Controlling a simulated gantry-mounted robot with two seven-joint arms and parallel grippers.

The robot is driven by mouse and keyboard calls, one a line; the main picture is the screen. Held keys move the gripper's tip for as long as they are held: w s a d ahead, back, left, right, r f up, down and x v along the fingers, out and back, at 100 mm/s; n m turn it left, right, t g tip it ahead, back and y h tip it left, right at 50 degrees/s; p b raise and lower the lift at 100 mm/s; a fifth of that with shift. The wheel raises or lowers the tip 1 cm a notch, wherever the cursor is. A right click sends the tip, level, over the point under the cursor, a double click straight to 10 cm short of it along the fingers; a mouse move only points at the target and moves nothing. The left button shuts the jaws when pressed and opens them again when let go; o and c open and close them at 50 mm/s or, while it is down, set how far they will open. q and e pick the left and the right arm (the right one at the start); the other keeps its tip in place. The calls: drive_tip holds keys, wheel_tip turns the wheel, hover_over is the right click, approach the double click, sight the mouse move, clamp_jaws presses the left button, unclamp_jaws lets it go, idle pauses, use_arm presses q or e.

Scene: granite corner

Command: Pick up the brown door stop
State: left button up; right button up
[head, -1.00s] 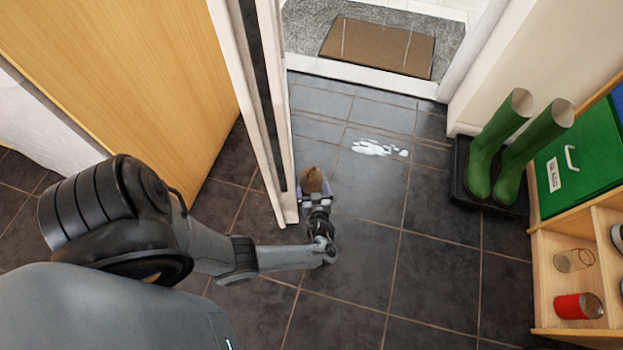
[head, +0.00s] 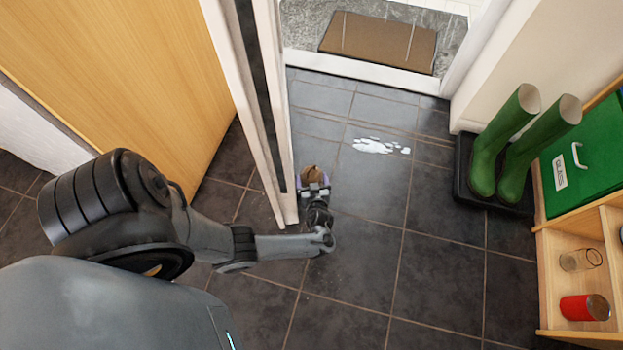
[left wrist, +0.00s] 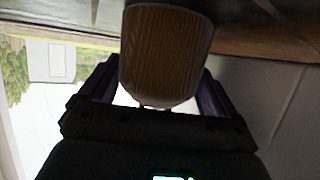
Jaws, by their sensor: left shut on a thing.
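The brown door stop (head: 311,171) is at the edge of the open white-framed door (head: 268,110) in the head view. My left gripper (head: 313,182) is at it. In the left wrist view the door stop (left wrist: 166,55) is a rounded, wood-grained brown piece between the two dark purple fingers of the gripper (left wrist: 155,88), which are shut on it. Whether its underside touches the floor cannot be told. My right gripper is not in view.
White patches (head: 380,146) lie on the dark tiles. Green boots (head: 505,145) stand on a black tray (head: 462,185) at the right, beside a wooden shelf (head: 545,275) with a green box (head: 585,150). A brown mat (head: 378,42) lies beyond the threshold.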

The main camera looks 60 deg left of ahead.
use_arm(q)
drive_tip(key=shift+c, duration=1)
drive_tip(key=shift+a, duration=0.15)
drive_tip(key=shift+r, duration=0.1)
